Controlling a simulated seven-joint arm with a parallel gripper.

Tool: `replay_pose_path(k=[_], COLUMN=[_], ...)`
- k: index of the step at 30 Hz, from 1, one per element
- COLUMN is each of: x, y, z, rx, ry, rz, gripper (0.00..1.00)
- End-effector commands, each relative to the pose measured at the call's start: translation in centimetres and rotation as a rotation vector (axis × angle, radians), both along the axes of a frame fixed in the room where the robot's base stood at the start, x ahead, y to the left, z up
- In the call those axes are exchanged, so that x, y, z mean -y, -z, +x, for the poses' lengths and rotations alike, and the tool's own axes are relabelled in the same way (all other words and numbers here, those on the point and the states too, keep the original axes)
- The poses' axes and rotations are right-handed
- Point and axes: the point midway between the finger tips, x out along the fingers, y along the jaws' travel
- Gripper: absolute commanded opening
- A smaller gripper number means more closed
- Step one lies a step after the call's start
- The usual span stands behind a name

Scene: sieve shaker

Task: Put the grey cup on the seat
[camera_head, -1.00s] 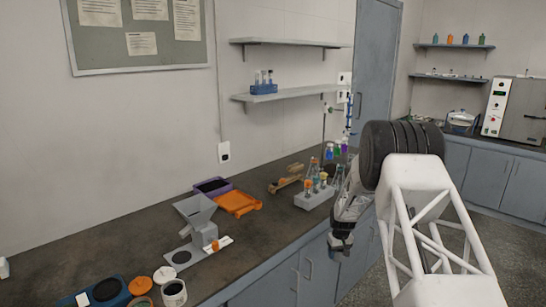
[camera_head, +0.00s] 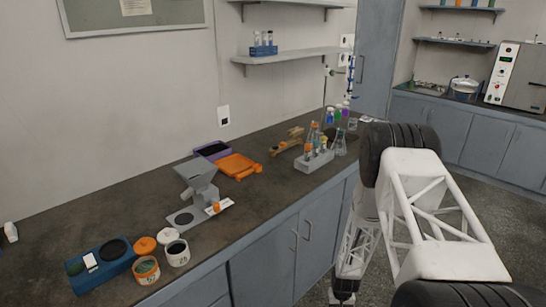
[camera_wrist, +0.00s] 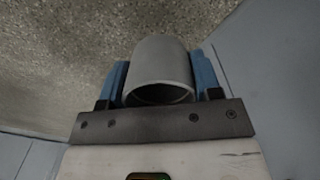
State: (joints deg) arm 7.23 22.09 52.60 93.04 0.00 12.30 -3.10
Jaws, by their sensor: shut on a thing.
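The grey cup (camera_wrist: 160,68) sits between the two blue fingers of my gripper (camera_wrist: 163,80) in the wrist view, its open rim facing the camera. My gripper is shut on it, with the floor behind. In the head view my gripper (camera_head: 343,288) hangs low in front of the bench cabinets, near the bottom edge; the cup is not clear there. A blue block (camera_head: 90,270) at the left has a black round top. I cannot tell which is the seat.
Open tubs (camera_head: 178,253) stand beside the blue block. An orange tray (camera_head: 238,166), a purple tray (camera_head: 212,150) and a flask rack (camera_head: 314,161) stand farther back. The bench front (camera_head: 245,215) is bare between the stand and the edge.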

Motion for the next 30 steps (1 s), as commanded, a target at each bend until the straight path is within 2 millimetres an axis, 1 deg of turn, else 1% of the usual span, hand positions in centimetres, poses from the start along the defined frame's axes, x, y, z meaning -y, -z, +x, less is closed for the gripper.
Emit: replay_pose_path(k=[2,7,12,14,15,20,26,30], x=[-0.1,-0.3,-0.5,-0.5,-0.7,-1.2,-2.1,-3.1], y=[0.7,1.9,2.8,3.0,2.7,1.9,0.6,-0.7], z=[-1.3,-3.5,-5.4,-5.8,-4.9,-3.1,-0.2,2.4], rx=[-0.002,-0.001,-0.001,0.001,0.004,0.003,0.003,0.003], ry=[0.009,0.028,0.042,0.046,0.041,0.029,0.012,-0.004], rz=[0.0,0.0,0.0,0.0,0.0,0.0,0.0,0.0], gripper=[0.34,0.34,0.34,0.34,0.34,0.34,0.34,0.34])
